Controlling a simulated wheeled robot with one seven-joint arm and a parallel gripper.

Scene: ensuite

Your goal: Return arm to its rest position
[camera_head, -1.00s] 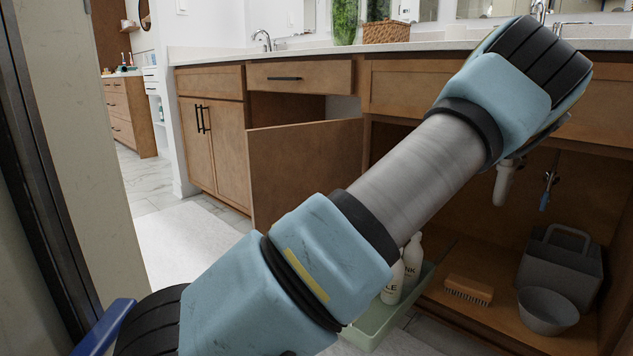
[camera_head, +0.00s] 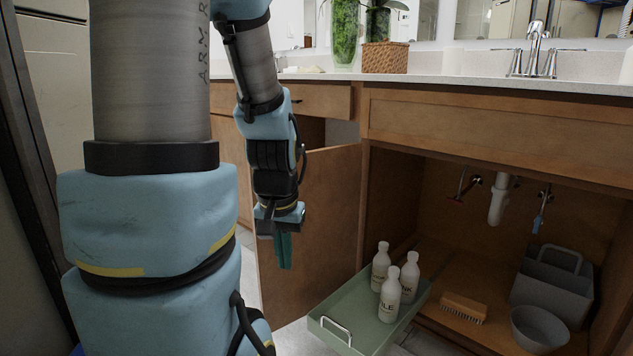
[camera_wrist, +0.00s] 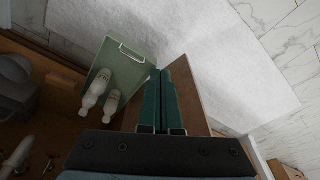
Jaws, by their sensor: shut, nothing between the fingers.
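My gripper (camera_head: 284,252) hangs fingers-down at the end of my folded arm, left of the open sink cabinet and in front of its open door (camera_head: 325,215). Its green fingers are together with nothing between them. In the wrist view the shut fingers (camera_wrist: 165,98) point toward the floor, with the door behind them and the green tray beside them. My arm's large blue and grey links fill the left of the head view.
A green pull-out tray (camera_head: 340,318) with several white bottles (camera_head: 390,295) sticks out of the cabinet. Inside are a brush (camera_head: 463,307), a grey bowl (camera_head: 540,328) and a grey caddy (camera_head: 553,285). The countertop (camera_head: 460,80) runs above. A white rug (camera_wrist: 215,45) lies on the floor.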

